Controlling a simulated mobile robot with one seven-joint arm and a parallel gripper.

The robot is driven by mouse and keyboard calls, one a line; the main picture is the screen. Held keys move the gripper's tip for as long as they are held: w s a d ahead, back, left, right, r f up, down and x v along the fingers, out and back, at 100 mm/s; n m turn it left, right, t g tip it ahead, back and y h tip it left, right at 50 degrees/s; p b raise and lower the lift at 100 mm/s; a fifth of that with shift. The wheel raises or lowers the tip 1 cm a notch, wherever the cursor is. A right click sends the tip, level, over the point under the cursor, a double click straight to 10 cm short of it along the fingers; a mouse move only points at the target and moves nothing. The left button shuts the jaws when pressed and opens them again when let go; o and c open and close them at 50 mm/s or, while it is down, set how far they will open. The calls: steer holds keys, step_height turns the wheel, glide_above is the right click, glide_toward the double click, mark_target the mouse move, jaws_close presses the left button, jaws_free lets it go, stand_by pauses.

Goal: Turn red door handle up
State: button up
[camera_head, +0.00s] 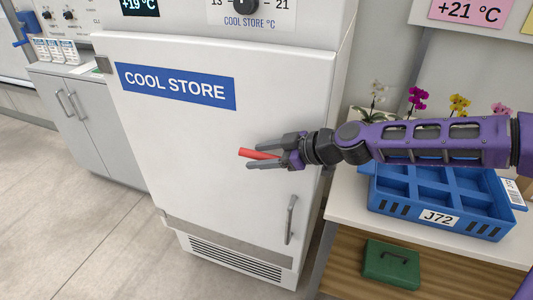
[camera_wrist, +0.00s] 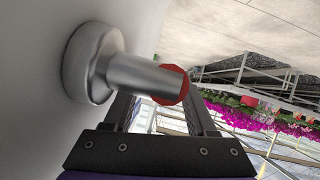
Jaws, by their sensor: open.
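The red door handle (camera_head: 258,154) lies nearly level on the white COOL STORE door (camera_head: 190,140), its free end pointing left. In the wrist view, the handle's metal stem (camera_wrist: 140,76) stands out from a round base on the door. Its red part (camera_wrist: 171,85) shows end-on, between my two dark fingers (camera_wrist: 160,112). I cannot tell whether either finger touches it. My gripper hides the handle's right part in the head view.
A grey vertical pull bar (camera_head: 290,220) is lower on the door. At right, a table holds a blue divided crate (camera_head: 440,219) marked J72, with potted orchids (camera_head: 418,98) behind. A green box (camera_head: 391,263) sits on the shelf below. Grey cabinets (camera_head: 85,115) stand at left; the floor in front is clear.

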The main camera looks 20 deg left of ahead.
steer(key=p+v, duration=0.2)
steer(key=v, duration=1.5)
steer(key=shift+d+p, duration=0.15)
steer(key=shift+p, duration=0.25)
steer(key=shift+r, duration=0.15)
